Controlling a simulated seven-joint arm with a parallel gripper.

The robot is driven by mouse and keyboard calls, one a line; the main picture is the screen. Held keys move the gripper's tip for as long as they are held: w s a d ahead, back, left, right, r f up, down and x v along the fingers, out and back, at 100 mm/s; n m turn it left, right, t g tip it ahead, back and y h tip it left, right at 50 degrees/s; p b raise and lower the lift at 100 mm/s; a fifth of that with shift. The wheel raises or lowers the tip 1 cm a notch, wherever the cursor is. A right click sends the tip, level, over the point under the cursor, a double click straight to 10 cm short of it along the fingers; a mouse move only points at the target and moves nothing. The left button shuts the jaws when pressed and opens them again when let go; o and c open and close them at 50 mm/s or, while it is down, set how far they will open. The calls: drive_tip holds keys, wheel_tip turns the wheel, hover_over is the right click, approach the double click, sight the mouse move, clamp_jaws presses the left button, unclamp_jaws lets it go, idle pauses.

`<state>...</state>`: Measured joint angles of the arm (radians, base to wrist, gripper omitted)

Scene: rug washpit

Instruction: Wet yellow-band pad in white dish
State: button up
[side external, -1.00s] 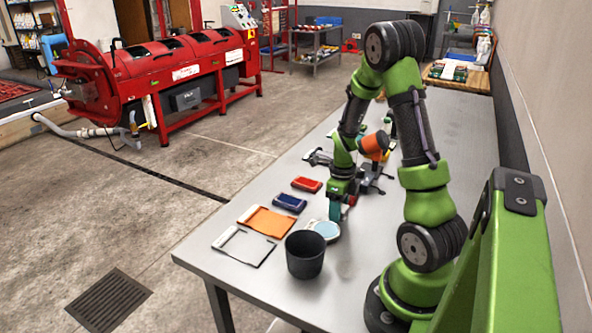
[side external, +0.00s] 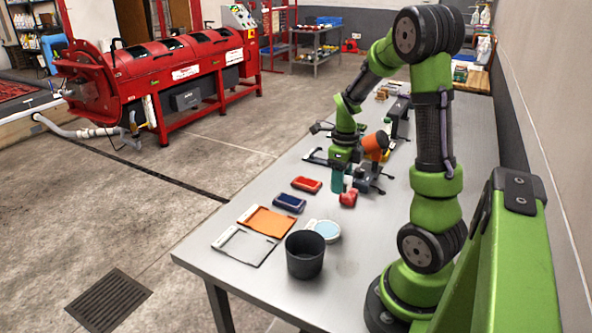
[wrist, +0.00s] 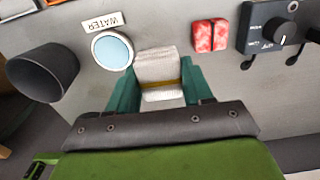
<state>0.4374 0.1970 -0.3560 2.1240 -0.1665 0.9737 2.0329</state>
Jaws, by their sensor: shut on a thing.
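My gripper (wrist: 160,88) is shut on a pale pad with a yellow band (wrist: 158,70), which sits between its teal fingers in the wrist view. In the side view my gripper (side external: 338,182) hangs above the table, beyond the white dish (side external: 338,237) and apart from it. The pad is hard to make out there. The dish holds light blue liquid, and in the wrist view the dish (wrist: 96,61) lies left of the pad beside a "WATER" label (wrist: 102,22). I cannot tell whether the pad is wet.
A dark cup (side external: 304,256) stands close by the dish. An orange tray (side external: 268,221), a grey-white tray (side external: 243,246), a blue block (side external: 289,203) and a red block (side external: 306,184) lie along the left edge. A red object (side external: 348,198) and a black device (wrist: 272,30) are near my gripper.

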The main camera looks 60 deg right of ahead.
drive_tip(key=shift+r, duration=0.35)
drive_tip(key=o, duration=0.5)
drive_tip(key=c, duration=0.4)
drive_tip(key=shift+w+a, duration=0.15)
drive_tip(key=shift+c, duration=0.2)
drive_tip(key=a+n, duration=0.1)
drive_tip(key=a, duration=0.3)
hover_over(326, 229)
drive_tip(key=f, duration=0.1)
drive_tip(key=shift+f+m, duration=0.2)
drive_tip(key=shift+m, duration=0.3)
drive_tip(key=shift+f, duration=2.85)
drive_tip(key=shift+f, duration=0.55)
